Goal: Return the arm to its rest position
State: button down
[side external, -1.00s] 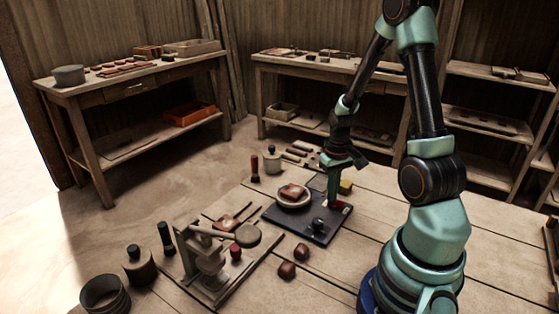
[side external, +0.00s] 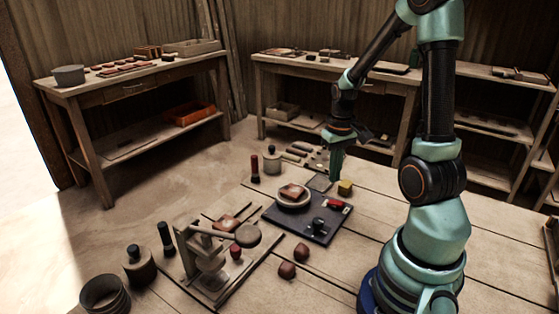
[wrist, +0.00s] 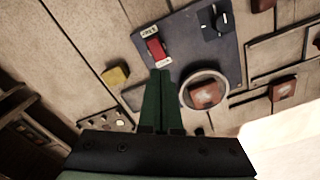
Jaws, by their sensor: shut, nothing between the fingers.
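My gripper (side external: 336,164) is shut and empty, hanging in the air above the far edge of the dark control board. In the wrist view its green fingers (wrist: 160,75) are together, pointing toward the board. The dark board (side external: 283,226) lies on the wooden table and carries a red switch (side external: 336,205), a black knob (side external: 319,226) and a round pale dish (side external: 281,199) with a reddish tile (side external: 291,191) on it. The red switch also shows in the wrist view (wrist: 156,48), between two small labels, just beyond the fingertips. I cannot read the labels clearly.
A yellow block (side external: 345,187) stands beside the board. A tile press (side external: 205,258) stands at the front left. Two dark red lumps (side external: 287,270) lie before the board. A lidded jar (side external: 272,160) and a red-handled tool (side external: 254,169) stand behind. The table's right side is clear.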

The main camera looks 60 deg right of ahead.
jog(key=shift+r, duration=0.25)
jog(key=w+a+r+n+t, duration=0.1)
jog(key=a+r+n+t, duration=0.1)
jog(key=a+r, duration=0.5)
jog(key=w+a+r+n+t, duration=0.2)
jog(key=a+r, duration=0.6)
jog(key=a, duration=0.6)
jog(key=shift+n+t, duration=0.8)
jog(key=shift+n, duration=0.2)
